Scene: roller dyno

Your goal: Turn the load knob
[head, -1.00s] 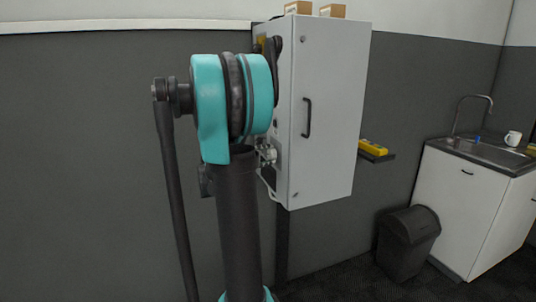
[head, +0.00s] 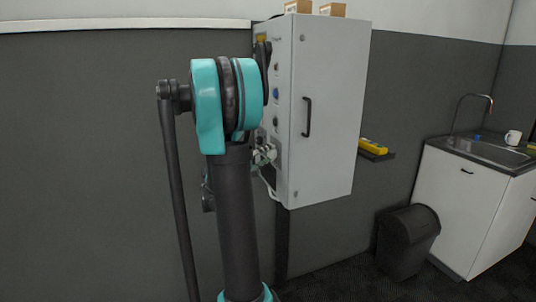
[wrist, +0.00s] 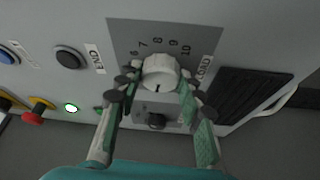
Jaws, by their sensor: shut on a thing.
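The load knob (wrist: 160,72) is a pale ribbed dial on a grey scale plate, in the upper middle of the wrist view. Numbers 6 to 10 curve above it, and the word LOAD is printed at its right. A short dark mark shows on the knob's lower part. My gripper (wrist: 155,83) is shut on the knob, with one green-padded finger at each side. In the head view my own arm stands before the grey cabinet (head: 330,110), and I cannot make out the knob there.
A smaller black knob (wrist: 156,121) sits below the load knob. A black vent (wrist: 250,95) is at right.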

